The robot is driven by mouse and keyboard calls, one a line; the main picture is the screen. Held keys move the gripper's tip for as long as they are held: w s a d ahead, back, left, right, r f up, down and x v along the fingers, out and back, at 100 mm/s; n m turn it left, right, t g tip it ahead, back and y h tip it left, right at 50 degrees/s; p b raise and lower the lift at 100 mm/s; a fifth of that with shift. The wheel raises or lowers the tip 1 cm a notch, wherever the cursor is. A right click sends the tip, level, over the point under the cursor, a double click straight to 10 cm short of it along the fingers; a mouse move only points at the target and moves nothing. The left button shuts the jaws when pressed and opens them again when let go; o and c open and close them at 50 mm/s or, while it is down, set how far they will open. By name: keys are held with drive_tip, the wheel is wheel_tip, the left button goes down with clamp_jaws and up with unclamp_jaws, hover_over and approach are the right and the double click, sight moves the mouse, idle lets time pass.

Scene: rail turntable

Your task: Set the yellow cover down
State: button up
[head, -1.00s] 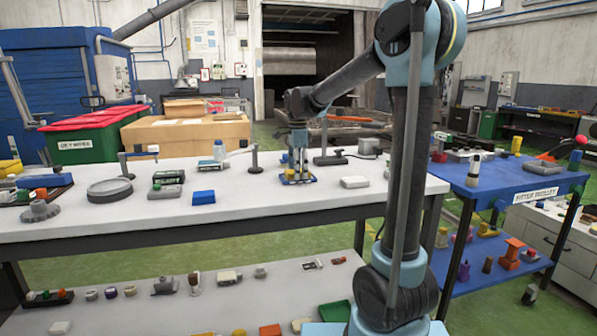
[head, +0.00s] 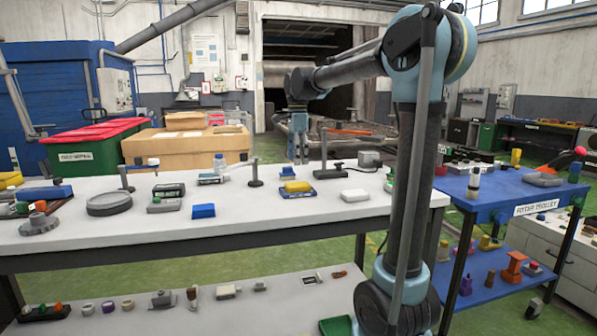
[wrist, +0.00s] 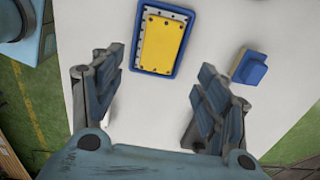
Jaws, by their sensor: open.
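The yellow cover (head: 297,186) is a flat yellow plate. It lies on a blue-rimmed base (head: 299,195) on the white table, and nothing touches it. The wrist view shows the cover (wrist: 163,45) lying within the blue rim of the base (wrist: 137,42), with a row of small round marks along one edge. My gripper (head: 298,160) is raised just behind and above the cover. In the wrist view its two fingers (wrist: 160,75) are spread wide with nothing between them.
A blue block (head: 203,211) lies left of the base; a white box (head: 354,195) lies to its right. A grey stand (head: 255,172) and a dark clamp-like tool (head: 333,172) stand behind. The white tabletop (head: 260,220) in front is clear.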

drive_tip(key=s+d+f+n+t, duration=0.1)
drive_tip(key=s+d+f+n, duration=0.3)
drive_tip(key=s+d, duration=0.45)
drive_tip(key=s+d+f+n, duration=0.45)
drive_tip(key=s+d, duration=0.25)
drive_tip(key=s, duration=0.2)
drive_tip(key=s+d+f+n, duration=0.3)
drive_tip(key=s+f, duration=0.4)
drive_tip(key=f, duration=0.1)
drive_tip(key=s+d+f+n+t, duration=0.1)
drive_tip(key=s+d+f+n, duration=0.2)
drive_tip(key=s+f, duration=0.4)
wheel_tip(320, 180, down, 2)
drive_tip(key=shift+s+f, duration=0.15)
drive_tip(key=shift+f, duration=0.1)
drive_tip(key=shift+d+n, duration=0.1)
drive_tip(key=shift+n, duration=0.15)
drive_tip(key=shift+w+f, duration=0.2)
drive_tip(key=shift+w, duration=0.2)
